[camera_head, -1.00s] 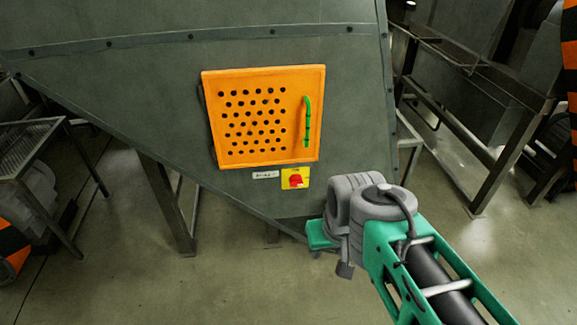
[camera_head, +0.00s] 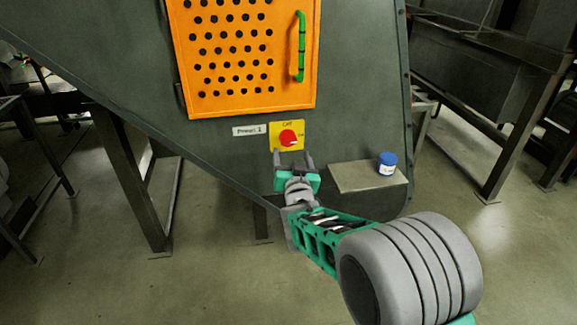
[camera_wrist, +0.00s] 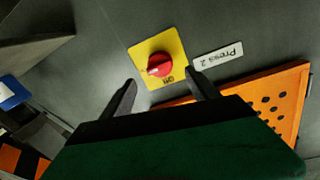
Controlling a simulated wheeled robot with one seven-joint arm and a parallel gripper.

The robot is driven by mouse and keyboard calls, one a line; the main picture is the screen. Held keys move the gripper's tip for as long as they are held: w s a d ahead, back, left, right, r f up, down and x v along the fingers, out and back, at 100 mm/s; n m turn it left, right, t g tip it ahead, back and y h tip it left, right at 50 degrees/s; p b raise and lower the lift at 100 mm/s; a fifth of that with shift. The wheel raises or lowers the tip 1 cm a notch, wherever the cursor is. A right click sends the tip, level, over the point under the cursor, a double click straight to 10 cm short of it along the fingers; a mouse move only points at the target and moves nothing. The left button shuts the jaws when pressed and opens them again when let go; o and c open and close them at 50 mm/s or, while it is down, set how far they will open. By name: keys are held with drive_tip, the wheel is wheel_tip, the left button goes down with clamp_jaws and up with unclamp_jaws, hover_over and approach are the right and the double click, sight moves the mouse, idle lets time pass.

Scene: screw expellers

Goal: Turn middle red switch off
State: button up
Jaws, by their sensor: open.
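A red rotary switch (camera_head: 288,138) sits on a yellow plate (camera_head: 275,146) on the grey machine wall, below the orange perforated door. The wrist view also shows the red switch (camera_wrist: 160,64) on its yellow plate (camera_wrist: 142,52), close ahead. Its raised handle lies at an angle, and "ON" is printed on the plate. My gripper (camera_head: 292,157) is open and empty just below the switch. In the wrist view its fingers (camera_wrist: 162,86) stand apart, one on each side of the plate's near edge, and I see no contact with the knob.
The orange door (camera_head: 240,102) with a green handle (camera_head: 301,48) is above the switch. A label reading "Press 2" (camera_wrist: 217,55) is beside the plate. A blue-lidded jar (camera_head: 387,163) stands on a grey ledge (camera_head: 350,178) right of my gripper.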

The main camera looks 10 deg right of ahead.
sight(289, 142)
drive_tip(key=w, duration=0.5)
drive_tip(key=w+b, duration=0.1)
drive_tip(key=w, duration=0.1)
drive_tip(key=shift+w+d+r, duration=0.15)
drive_tip(key=shift+w+d, duration=0.2)
drive_tip(key=shift+c, duration=0.6)
drive_tip(key=c, duration=1.2)
